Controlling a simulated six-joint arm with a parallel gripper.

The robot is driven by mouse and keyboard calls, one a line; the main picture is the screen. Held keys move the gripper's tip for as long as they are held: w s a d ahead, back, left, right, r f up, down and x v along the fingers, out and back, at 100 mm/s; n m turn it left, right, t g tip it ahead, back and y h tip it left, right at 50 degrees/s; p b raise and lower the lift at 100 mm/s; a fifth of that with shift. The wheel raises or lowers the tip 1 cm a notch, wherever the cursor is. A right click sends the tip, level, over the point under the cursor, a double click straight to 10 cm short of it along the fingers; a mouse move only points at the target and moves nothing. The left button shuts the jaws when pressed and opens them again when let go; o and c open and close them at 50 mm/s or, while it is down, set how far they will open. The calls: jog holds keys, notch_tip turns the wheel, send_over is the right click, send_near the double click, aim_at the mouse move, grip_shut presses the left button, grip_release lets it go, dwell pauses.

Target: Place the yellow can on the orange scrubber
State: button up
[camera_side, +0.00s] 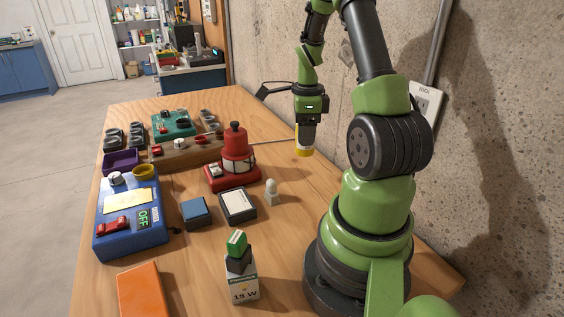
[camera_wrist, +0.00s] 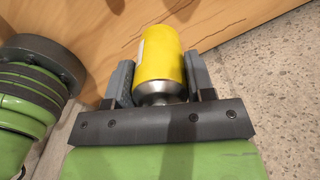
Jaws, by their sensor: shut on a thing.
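The yellow can (camera_wrist: 163,55) is between the two fingers of my gripper (camera_wrist: 163,85) in the wrist view. The fingers are shut on it, one on each side. In the side view, my gripper (camera_side: 306,140) points down near the wall, and the can's yellow end (camera_side: 304,152) shows below it. The can appears to be held above the table. The orange scrubber (camera_side: 143,290) is likely the flat orange block lying at the front left of the table, cut by the bottom edge of the side view. The can and the orange block are far apart.
A blue box with an OFF label (camera_side: 131,215), a red device (camera_side: 234,160), a blue block (camera_side: 196,211), a white-topped block (camera_side: 238,205) and a small box with a green-topped item (camera_side: 240,268) crowd the wooden table (camera_side: 190,270). A concrete wall (camera_side: 280,60) bounds the right.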

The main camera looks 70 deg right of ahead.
jog(key=shift+r, duration=0.5)
jog(key=shift+w+a, duration=0.1)
jog(key=shift+w, duration=0.05)
jog(key=w+a+n, duration=0.5)
jog(key=w+a, duration=0.1)
jog(key=w, duration=0.3)
jog(key=n, duration=1.6)
send_over(140, 296)
notch_tip(140, 296, down, 2)
jog(key=shift+f, duration=2.3)
jog(key=shift+f, duration=0.15)
